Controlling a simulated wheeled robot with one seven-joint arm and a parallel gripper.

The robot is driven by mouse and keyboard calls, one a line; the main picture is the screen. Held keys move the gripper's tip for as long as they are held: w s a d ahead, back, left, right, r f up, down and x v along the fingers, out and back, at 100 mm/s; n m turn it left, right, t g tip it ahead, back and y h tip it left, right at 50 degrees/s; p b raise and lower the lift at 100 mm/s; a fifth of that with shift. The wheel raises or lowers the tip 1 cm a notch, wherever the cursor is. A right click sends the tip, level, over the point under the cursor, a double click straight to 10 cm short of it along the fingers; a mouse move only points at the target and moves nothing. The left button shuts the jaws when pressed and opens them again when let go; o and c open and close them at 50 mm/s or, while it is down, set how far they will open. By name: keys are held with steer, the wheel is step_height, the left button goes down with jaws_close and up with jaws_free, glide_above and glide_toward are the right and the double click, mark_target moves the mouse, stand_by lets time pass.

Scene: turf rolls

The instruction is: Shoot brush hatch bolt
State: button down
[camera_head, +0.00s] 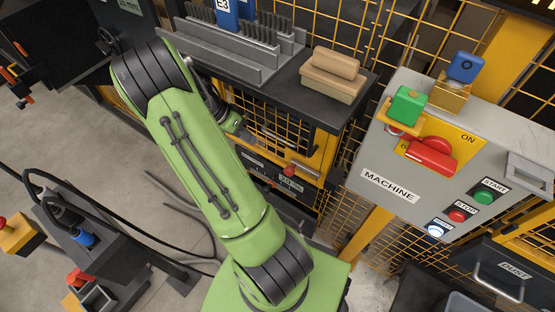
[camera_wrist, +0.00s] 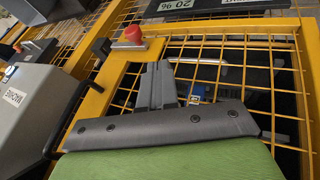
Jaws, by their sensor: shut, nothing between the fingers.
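The brush hatch is a yellow-framed mesh panel (camera_head: 262,133) below the dark shelf in the head view; its yellow frame (camera_wrist: 225,26) also shows in the wrist view. A red knob (camera_head: 289,170), which looks like the bolt's handle, sits near the hatch's lower right by a partly readable label. In the wrist view a red knob (camera_wrist: 129,36) stands on a yellow plate at the frame's corner. My gripper (camera_wrist: 157,70) is shut and empty, in front of the mesh, apart from the knob, which is up and left of its tips. My arm mostly hides the gripper in the head view.
The grey machine box (camera_head: 382,160) with a red switch and buttons stands right of the hatch. A wooden brush block (camera_head: 332,78) and a grey rack (camera_head: 235,50) sit on the shelf (camera_head: 310,108) above. Cables and a dark stand (camera_head: 110,245) are at lower left.

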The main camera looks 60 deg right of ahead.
stand_by(0.3)
steer(key=s+d+f+b, duration=0.2)
steer(key=s+f+b, duration=0.1)
steer(key=s+f, duration=0.5)
steer(key=shift+s+f, duration=0.25)
steer(key=shift+f, duration=0.5)
steer(key=shift+d, duration=0.1)
